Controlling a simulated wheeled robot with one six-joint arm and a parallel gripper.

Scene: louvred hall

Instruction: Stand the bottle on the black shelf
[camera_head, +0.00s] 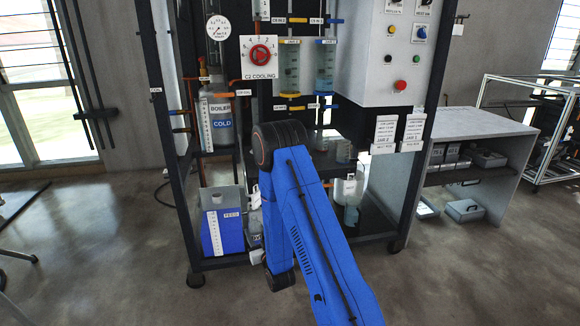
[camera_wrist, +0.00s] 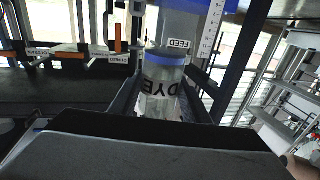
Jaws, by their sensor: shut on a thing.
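The bottle (camera_wrist: 160,88) is a clear, pale one with a blue band and black DYE lettering, which reads upside down in the wrist view. My gripper (camera_wrist: 164,98) is shut on it, with a dark finger on each side. In the head view my blue arm bends down in front of the rack and hides most of the gripper and the bottle. The rack's black shelf (camera_head: 325,162) shows behind my arm at mid height. A black flat surface (camera_wrist: 60,95) lies left of the bottle in the wrist view; I cannot tell which shelf level it is.
A blue FEED tank (camera_head: 222,232) stands on the rack's low deck, close left of my arm. A COLD boiler vessel (camera_head: 220,125), jars and pipes crowd the rack above. A clear container (camera_head: 351,215) stands low at right. A grey bench (camera_head: 480,122) is further right. The front floor is open.

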